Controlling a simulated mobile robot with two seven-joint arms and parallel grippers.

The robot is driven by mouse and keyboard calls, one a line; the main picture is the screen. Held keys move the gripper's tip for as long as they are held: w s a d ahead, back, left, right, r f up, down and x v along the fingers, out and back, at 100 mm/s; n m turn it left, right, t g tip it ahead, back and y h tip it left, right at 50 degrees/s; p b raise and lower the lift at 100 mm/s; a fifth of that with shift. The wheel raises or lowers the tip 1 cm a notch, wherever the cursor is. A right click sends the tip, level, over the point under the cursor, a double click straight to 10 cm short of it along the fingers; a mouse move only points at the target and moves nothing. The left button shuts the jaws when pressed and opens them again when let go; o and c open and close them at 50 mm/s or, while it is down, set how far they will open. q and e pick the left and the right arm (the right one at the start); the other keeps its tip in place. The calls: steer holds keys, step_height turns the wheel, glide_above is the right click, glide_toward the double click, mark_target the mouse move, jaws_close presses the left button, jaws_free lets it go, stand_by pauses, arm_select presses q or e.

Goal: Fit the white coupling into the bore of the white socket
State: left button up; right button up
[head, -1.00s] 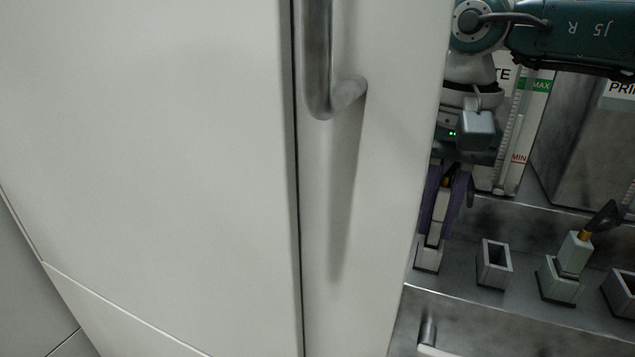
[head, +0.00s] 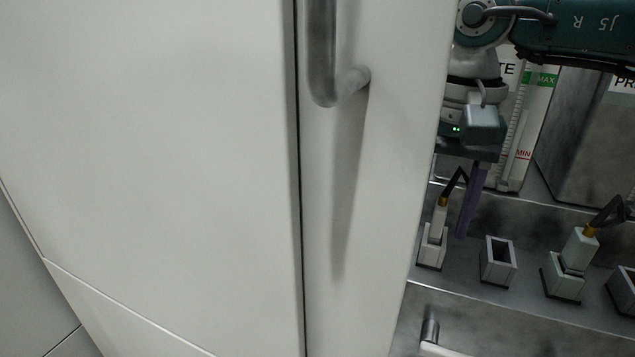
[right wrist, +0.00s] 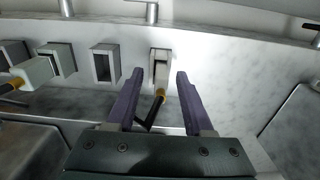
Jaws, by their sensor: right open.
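The white coupling (head: 438,220), with a yellow collar and a black cable, stands nearly upright in the white socket (head: 430,255) at the left end of the socket row. Its lower end is hidden inside the bore, so its depth cannot be told. My right gripper (head: 468,205) is open, with purple fingers. In the right wrist view the open gripper (right wrist: 161,76) has a finger on each side, apart from the coupling (right wrist: 161,73), and the socket (right wrist: 154,56) lies just beyond the fingertips. My left gripper is not in view.
An empty grey socket (head: 497,262) stands right of the white one. Further right, a pale green coupling (head: 579,248) sits in its socket (head: 562,284), beside another socket (head: 622,291). A large white door (head: 150,150) with a metal handle (head: 322,55) fills the left. Gauge panels stand behind.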

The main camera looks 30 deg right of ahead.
step_height(320, 180, up, 9)
steer(key=shift+r+p, duration=0.2)
steer(key=shift+p, duration=0.4)
